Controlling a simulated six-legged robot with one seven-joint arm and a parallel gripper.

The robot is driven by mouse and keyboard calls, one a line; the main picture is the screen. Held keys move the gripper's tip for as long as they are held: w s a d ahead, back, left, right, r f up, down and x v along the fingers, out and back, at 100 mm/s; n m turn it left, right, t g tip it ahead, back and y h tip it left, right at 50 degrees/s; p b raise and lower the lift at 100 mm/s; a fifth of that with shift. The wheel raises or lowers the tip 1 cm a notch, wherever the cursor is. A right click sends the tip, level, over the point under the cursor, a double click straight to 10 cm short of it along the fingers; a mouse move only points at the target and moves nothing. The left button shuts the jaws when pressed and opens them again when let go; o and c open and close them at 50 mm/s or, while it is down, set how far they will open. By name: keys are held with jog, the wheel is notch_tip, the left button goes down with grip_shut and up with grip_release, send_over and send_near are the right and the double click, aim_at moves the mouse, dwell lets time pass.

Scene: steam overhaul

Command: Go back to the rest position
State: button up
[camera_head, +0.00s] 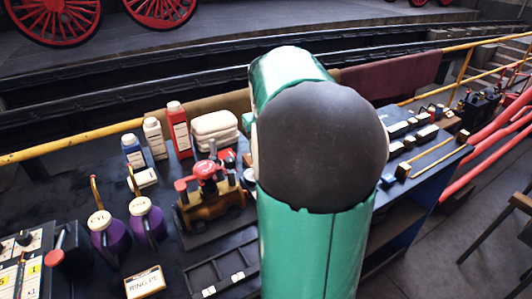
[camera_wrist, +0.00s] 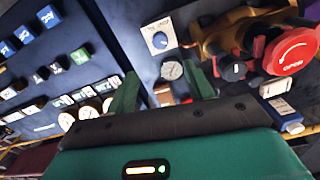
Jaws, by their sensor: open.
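In the wrist view my gripper (camera_wrist: 163,90) has its two green fingers apart, with no object held between them. The bench top shows beyond the fingers, with a small round gauge (camera_wrist: 172,70) in the gap. A brass valve with a red handwheel (camera_wrist: 292,50) marked OPEN is at the upper right of that view. In the head view the same red-topped brass valve (camera_head: 207,172) stands on the dark bench, left of my green arm. My arm hides the middle of the bench and most of the gripper there.
Purple oil cans (camera_head: 147,220), a red bottle (camera_head: 178,130) and a stack of white cloths (camera_head: 214,130) stand left of my arm. A block labelled RING (camera_head: 145,282) lies in front. Small parts and a brass-coloured rod (camera_head: 432,155) lie at right. A yellow rail (camera_head: 70,143) runs behind.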

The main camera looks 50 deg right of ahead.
dwell(0.4)
jog(key=a+r+n+t, duration=0.1)
jog(key=a+r, duration=0.2)
jog(key=a, duration=0.7)
jog(key=s+a+f+n+t, duration=0.1)
jog(key=s+a, duration=0.3)
jog(key=a, duration=0.7)
jog(key=s+a+n+t, duration=0.3)
jog(key=s+a, duration=0.1)
jog(key=a, duration=0.6)
jog(key=shift+s+a+f+t, duration=0.3)
jog(key=shift+a+f, duration=0.05)
jog(key=shift+f, duration=0.05)
